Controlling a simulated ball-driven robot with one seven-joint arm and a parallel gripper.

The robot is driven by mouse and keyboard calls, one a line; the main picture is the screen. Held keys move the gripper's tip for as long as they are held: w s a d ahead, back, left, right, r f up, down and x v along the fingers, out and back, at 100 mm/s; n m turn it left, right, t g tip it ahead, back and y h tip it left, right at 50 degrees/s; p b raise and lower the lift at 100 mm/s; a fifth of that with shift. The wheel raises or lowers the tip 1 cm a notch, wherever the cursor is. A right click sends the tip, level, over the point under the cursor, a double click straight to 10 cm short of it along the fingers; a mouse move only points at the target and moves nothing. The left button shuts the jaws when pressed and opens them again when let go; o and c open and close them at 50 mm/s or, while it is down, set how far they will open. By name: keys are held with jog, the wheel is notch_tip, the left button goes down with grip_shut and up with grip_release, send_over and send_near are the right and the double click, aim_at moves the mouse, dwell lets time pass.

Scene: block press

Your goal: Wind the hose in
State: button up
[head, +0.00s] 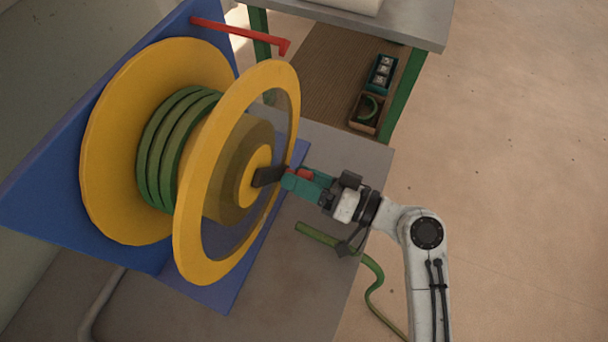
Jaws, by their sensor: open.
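A large yellow hose reel (187,225) stands on a blue base and back panel at the left. Several coils of green hose (180,140) lie around its drum. A dark crank piece (267,176) sticks out from the reel's hub. My gripper (292,180), with teal fingers, is open right at the crank's outer end. A small red piece (304,174) shows at the fingers; I cannot tell whether it is the crank's handle. A loose length of green hose (316,235) lies on the grey table below my gripper and runs over the edge down to the floor.
A red bar (240,32) juts from the top of the blue panel (70,165). Behind stands a grey-topped table with green legs (402,95); its lower shelf holds a teal box (381,75) and a wooden box (367,112). The floor at the right is clear.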

jog(key=shift+c, duration=0.5)
grip_shut()
